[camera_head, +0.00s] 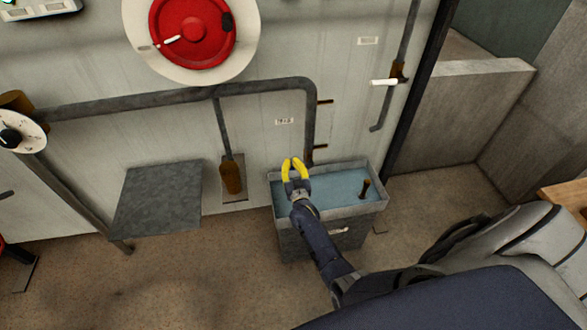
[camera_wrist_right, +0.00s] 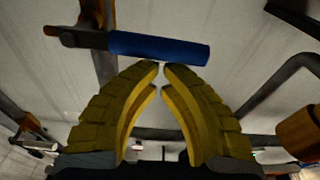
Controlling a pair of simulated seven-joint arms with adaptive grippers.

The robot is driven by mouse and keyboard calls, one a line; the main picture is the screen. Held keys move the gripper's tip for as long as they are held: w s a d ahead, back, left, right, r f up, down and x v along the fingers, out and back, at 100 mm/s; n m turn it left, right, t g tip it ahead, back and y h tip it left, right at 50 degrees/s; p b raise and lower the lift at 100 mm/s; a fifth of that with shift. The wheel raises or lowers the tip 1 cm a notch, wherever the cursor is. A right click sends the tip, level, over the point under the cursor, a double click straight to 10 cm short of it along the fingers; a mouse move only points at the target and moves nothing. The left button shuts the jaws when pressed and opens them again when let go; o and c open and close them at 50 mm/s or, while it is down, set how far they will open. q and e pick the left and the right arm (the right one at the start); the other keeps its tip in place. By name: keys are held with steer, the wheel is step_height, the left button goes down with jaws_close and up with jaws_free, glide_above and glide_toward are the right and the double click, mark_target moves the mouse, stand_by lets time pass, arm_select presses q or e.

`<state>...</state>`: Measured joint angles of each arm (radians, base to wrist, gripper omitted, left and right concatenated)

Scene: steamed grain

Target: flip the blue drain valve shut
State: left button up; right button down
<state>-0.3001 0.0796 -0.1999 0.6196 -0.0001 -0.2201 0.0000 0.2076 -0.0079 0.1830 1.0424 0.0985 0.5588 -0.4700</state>
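The blue drain valve handle (camera_wrist_right: 158,48) shows in the right wrist view as a horizontal bar, joined at its left end to a dark bracket on a brown pipe. My right gripper (camera_wrist_right: 161,66) has its yellow fingertips together, just below the middle of the handle in that view. Nothing shows between the fingers; I cannot tell whether the tips touch the handle. In the head view the right gripper (camera_head: 292,160) is over the grey water tank (camera_head: 338,213). I cannot make out the blue handle there. My left gripper is not in view.
A large red wheel (camera_head: 192,32) is on the wall. A grey pipe (camera_head: 190,97) runs along it and bends down behind the tank. A white-handled valve (camera_head: 384,82) is at right. A grey slab (camera_head: 158,198) and a brown-ended pipe (camera_head: 230,176) are left of the tank.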

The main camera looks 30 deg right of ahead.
steer(key=shift+w+r, duration=0.1)
steer(key=shift+r, duration=0.35)
steer(key=r, duration=0.2)
steer(key=shift+w+r, duration=0.25)
steer(key=shift+r, duration=0.1)
steer(key=v, duration=1)
steer(key=shift+d+r, duration=0.1)
